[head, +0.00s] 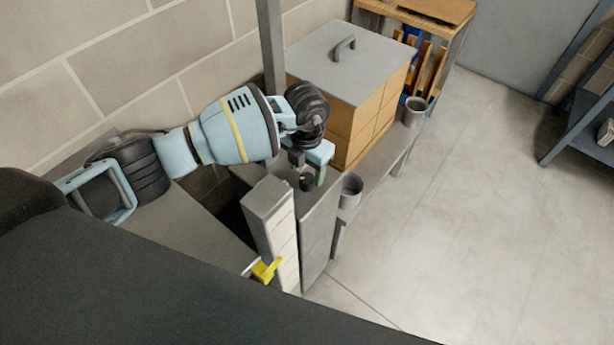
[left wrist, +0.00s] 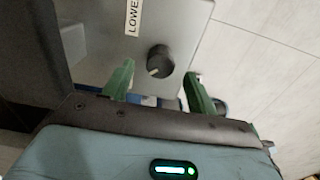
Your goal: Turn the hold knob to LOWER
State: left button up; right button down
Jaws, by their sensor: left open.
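The hold knob (left wrist: 160,60) is a round black knob on a grey panel (left wrist: 190,20). A pale mark on it points to the lower left in the left wrist view. A label reading "LOWE", cut off by the frame edge, (left wrist: 133,14) sits above and left of the knob. Another label below is mostly hidden by my gripper. My left gripper (left wrist: 159,70) is open, with one green finger on each side of the knob; I cannot tell whether they touch it. In the head view the left gripper (head: 308,172) is over the dark knob (head: 307,183) on top of the grey post.
A wooden box with a grey lid (head: 320,60) stands just behind the gripper. Grey cups (head: 350,192) stand on the low bench (head: 380,175) beside the post. A yellow lever (head: 265,270) sticks out near the pale column (head: 283,240).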

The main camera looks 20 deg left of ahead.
aim_at(307, 178)
pick_arm(q)
jog(key=shift+f, duration=2)
jog(key=shift+c, duration=0.4)
jog(key=c, duration=0.9)
